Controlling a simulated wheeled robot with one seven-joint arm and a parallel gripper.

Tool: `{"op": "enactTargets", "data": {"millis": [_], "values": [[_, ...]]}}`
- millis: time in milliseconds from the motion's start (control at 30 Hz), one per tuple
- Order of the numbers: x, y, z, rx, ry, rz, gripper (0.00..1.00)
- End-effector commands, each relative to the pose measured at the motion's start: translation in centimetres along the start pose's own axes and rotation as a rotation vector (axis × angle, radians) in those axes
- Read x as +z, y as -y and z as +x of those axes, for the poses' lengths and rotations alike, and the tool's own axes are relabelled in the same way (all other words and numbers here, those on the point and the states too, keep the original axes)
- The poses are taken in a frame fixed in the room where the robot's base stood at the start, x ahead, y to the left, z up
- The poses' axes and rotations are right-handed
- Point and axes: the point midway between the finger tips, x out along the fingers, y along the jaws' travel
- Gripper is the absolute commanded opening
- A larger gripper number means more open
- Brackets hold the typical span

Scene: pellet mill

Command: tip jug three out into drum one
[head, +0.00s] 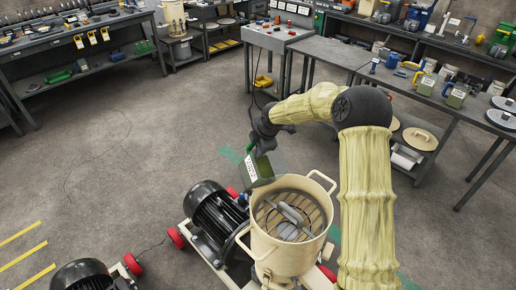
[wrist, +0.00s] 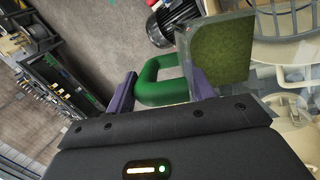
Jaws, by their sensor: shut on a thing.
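A clear jug with a green handle and green contents (head: 259,168) hangs from my gripper (head: 264,140), just above and behind the left rim of a cream drum (head: 287,250). The jug looks tilted, and its white label is too small to read. In the wrist view my gripper (wrist: 162,92) has its purple fingers either side of the green handle (wrist: 165,68), and the green contents show in the jug body (wrist: 222,52). The drum is open, with two loop handles, a slatted grate and a grey part inside. Its rim shows at the wrist view's upper right (wrist: 293,42).
Black motors (head: 214,214) on red-wheeled frames stand left of the drum. A bench at right (head: 440,108) holds other jugs (head: 427,83) and lids. A control desk (head: 272,36) stands behind.

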Motion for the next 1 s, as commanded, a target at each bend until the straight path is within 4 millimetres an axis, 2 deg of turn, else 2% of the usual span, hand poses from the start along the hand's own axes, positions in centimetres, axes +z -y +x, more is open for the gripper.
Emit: {"op": "enactTargets", "data": {"millis": [1000], "values": [[0.9,1.2,-2.4,0.323,-0.116,0.049,0.0]]}}
